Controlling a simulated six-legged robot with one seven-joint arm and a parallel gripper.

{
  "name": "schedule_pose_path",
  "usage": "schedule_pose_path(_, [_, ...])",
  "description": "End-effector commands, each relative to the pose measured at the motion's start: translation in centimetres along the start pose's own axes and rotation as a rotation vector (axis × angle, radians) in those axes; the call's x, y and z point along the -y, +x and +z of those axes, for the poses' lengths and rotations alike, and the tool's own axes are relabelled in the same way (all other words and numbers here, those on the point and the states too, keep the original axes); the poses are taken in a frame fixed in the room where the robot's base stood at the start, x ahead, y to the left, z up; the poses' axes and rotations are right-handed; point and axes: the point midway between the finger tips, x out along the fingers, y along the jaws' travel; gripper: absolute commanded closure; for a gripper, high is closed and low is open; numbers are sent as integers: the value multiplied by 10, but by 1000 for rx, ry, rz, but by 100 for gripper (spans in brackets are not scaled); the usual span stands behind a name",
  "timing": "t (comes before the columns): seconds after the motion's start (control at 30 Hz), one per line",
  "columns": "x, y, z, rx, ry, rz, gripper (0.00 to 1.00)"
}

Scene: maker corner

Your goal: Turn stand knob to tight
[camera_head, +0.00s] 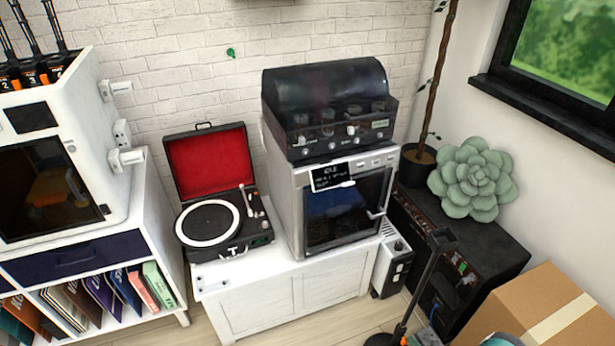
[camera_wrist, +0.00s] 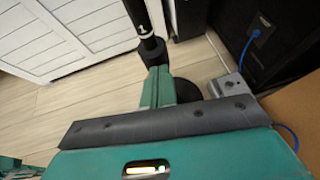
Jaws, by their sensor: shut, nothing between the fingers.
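A black stand with a thin pole (camera_head: 424,277) rises from the floor in front of the dark cabinet; its head tilts at the top. In the wrist view the pole (camera_wrist: 138,12) carries a white mark like a "1" above a dark collar or knob (camera_wrist: 153,47). My gripper (camera_wrist: 159,72) is shut, with its teal fingers together just below and against or in front of that dark part; contact cannot be told. The knob's setting cannot be read. A dark round base (camera_wrist: 188,90) shows partly behind the fingers.
A grey metal box (camera_wrist: 232,86) with a blue cable lies right of the fingers. A cardboard box (camera_head: 550,312) stands at the lower right. The black cabinet (camera_head: 490,255) and white chest (camera_head: 290,295) stand behind. Wooden floor is free to the left in the wrist view.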

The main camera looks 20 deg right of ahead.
Motion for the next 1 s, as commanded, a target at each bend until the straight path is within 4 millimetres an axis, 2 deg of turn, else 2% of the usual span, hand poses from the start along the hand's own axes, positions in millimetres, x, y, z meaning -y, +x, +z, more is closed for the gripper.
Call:
schedule_pose_path(0.63, [3,0,-1,-2,0,0,100])
schedule_pose_path(1.0, [6,-8,2,-1,1,-1,100])
